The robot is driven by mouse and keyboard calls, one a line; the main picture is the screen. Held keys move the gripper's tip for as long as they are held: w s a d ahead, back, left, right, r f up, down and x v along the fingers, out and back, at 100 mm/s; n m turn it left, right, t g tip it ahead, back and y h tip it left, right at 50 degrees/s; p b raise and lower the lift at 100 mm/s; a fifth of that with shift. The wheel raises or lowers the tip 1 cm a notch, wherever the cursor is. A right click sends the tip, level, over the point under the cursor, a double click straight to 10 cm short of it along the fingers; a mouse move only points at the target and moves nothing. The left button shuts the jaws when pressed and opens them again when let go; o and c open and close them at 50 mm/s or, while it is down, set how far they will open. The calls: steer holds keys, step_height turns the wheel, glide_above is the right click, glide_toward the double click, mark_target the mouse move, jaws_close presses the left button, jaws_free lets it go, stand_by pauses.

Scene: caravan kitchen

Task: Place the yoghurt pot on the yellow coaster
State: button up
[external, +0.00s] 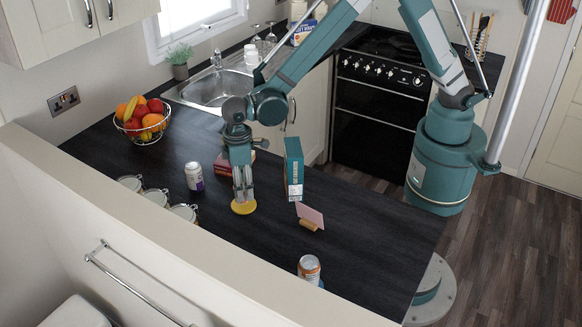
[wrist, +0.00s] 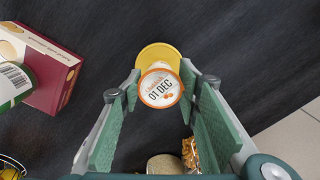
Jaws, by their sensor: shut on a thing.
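The yoghurt pot (wrist: 161,88) has a white lid with an orange rim, printed "01 DEC". It sits between the fingers of my gripper (wrist: 160,95), which is shut on it. The yellow coaster (wrist: 158,52) shows just beyond the pot in the wrist view, partly covered by it. In the external view my gripper (external: 243,192) points down over the yellow coaster (external: 243,208), and its fingers mostly hide the pot. I cannot tell whether the pot touches the coaster.
A red box (wrist: 50,65) lies beside my gripper. A teal carton (external: 293,168), a pink card in a wooden holder (external: 309,217) and a can (external: 309,268) stand to the right. A purple-white can (external: 194,177), jars (external: 156,197) and a fruit basket (external: 142,122) are left.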

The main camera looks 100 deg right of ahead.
mark_target(243, 186)
steer(key=shift+f, duration=0.7)
steer(key=shift+f, duration=0.15)
steer(key=o, duration=0.9)
steer(key=shift+r, duration=6.15)
steer(key=shift+d, duration=0.1)
